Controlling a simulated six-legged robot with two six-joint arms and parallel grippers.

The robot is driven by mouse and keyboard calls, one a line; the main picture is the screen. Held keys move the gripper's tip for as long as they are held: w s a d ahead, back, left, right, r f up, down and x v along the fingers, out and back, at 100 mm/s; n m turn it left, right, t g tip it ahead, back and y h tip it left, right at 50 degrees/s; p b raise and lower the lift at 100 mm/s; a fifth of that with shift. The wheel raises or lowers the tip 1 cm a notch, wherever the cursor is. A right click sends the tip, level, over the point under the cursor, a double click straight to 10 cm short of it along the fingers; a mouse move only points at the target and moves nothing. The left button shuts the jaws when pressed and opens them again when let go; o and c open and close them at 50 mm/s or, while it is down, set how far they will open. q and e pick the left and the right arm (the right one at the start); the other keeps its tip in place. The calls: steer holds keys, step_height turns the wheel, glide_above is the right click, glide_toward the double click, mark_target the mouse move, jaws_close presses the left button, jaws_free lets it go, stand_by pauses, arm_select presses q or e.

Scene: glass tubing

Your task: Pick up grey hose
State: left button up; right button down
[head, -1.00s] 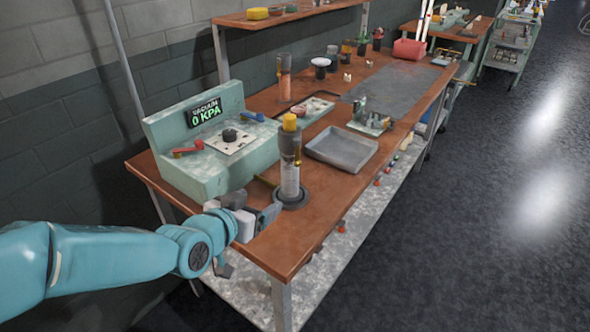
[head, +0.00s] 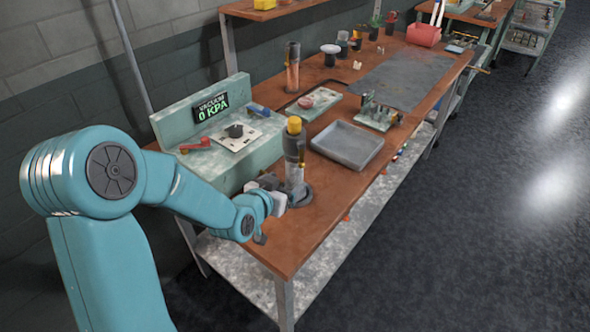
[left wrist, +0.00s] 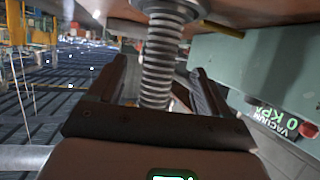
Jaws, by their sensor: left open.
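The grey hose (head: 294,173) stands upright near the front of the wooden workbench, with a yellow cap on top and a dark round base. In the left wrist view the ribbed grey hose (left wrist: 161,62) runs between my fingers. My left gripper (head: 281,192) is open at the lower part of the hose, in the head view coming from its left. In the left wrist view my left gripper (left wrist: 160,80) has one finger on each side of the hose; I cannot tell whether either touches. My right gripper is not in view.
The green vacuum unit (head: 173,122), with a display reading 0 KPA, stands behind and left of the hose. A grey tray (head: 347,143) lies to its right. An orange tube (head: 292,68) stands farther back. The bench front right of the hose is clear.

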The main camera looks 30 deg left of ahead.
mark_target(290, 180)
arm_select(q)
steer(key=shift+w+f, duration=0.25)
steer(key=shift+w, duration=0.25)
steer(key=shift+w+p, duration=0.3)
steer(key=shift+w, duration=0.05)
steer(key=p+x, duration=0.1)
steer(key=x, duration=0.3)
steer(key=shift+w+a+f, duration=0.2)
steer(key=shift+w+f, duration=0.05)
steer(key=shift+f, duration=0.05)
steer(key=shift+s+r, duration=0.15)
steer(key=shift+s, duration=0.05)
steer(key=shift+w, duration=0.2)
steer(key=c, duration=1.2)
steer(key=shift+c, duration=0.6)
